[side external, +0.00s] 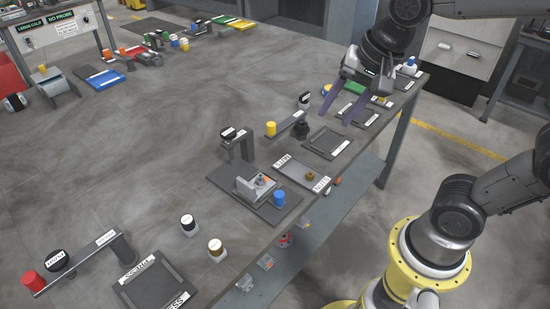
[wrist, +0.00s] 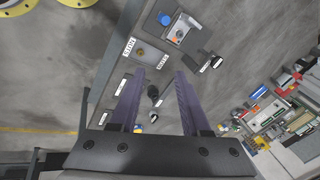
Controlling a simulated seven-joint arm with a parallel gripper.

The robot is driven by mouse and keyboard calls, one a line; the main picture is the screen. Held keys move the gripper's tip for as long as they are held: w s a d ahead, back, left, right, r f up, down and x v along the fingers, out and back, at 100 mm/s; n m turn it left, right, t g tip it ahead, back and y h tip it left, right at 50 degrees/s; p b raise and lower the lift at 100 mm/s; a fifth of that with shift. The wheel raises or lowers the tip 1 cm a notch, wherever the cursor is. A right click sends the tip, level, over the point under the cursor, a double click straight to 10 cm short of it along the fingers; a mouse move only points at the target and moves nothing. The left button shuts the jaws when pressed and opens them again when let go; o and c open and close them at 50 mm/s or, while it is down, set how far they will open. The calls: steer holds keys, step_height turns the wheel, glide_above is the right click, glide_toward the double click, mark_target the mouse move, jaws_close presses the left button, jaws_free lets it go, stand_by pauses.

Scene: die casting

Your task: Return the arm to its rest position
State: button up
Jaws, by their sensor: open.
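My gripper (side external: 335,121) is open, with its two purple fingers apart and nothing between them. It hangs above the far right part of the grey workbench (side external: 225,170), over the dark flat trays. The wrist view also shows the parted fingers (wrist: 159,72), pointing down at the bench. A dark knob-shaped piece (wrist: 153,93) shows between them, below on the bench. It also stands beside the empty dark square tray (side external: 328,143) in the side view. No fingertip appears to touch anything.
A labelled tray (side external: 288,168) holds a brass-coloured piece (side external: 310,176). The space around my gripper looks clear.

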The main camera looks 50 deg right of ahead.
steer(key=s+d+f+n+t, duration=0.1)
steer(key=s+f+n, duration=0.1)
steer(key=s+n, duration=0.7)
steer(key=n, duration=0.3)
steer(key=shift+s+d+f+n, duration=0.15)
steer(key=shift+s+d+n, duration=0.1)
steer(key=shift+s+n, duration=0.05)
stand_by(1.0)
